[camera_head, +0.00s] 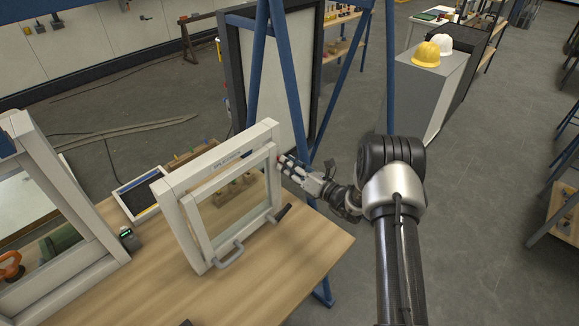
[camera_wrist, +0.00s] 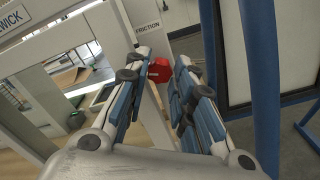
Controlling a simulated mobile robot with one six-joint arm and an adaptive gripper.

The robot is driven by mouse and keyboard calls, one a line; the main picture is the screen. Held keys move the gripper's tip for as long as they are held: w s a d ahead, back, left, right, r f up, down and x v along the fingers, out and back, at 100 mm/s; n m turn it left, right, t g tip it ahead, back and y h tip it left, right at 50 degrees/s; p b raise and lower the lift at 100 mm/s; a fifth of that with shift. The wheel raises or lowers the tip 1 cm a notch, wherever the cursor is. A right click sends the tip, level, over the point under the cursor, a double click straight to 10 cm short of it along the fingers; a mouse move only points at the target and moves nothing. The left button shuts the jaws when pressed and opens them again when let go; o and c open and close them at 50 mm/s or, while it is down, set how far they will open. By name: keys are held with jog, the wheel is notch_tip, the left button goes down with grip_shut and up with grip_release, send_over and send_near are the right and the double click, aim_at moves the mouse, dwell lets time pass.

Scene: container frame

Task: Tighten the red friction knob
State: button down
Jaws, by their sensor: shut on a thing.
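The red friction knob (camera_wrist: 160,70) sits on the side of the white frame, just below a label reading FRICTION (camera_wrist: 147,29) in the wrist view. My gripper (camera_wrist: 158,78) has its two fingers on either side of the knob and is shut on it. In the head view my gripper (camera_head: 281,160) reaches from the right to the upper right side of the white container frame (camera_head: 180,205). The knob is mostly hidden there by the fingertips. The frame stands upright on the wooden table.
The wooden table (camera_head: 285,265) has free room in front of the frame. A grey handle (camera_head: 230,257) and a dark lever (camera_head: 283,213) stick out from the frame. A blue post (camera_wrist: 262,90) stands close to the right of my gripper. A larger white frame (camera_head: 62,190) stands at left.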

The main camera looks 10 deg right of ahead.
jog(key=shift+r, duration=0.1)
dwell(0.3)
jog(key=c, duration=1.3)
grip_release()
jog(key=shift+c, duration=0.2)
jog(key=shift+s+d, duration=0.1)
jog(key=v, duration=1.1)
jog(key=shift+s+d, duration=0.2)
jog(key=shift+s, duration=0.1)
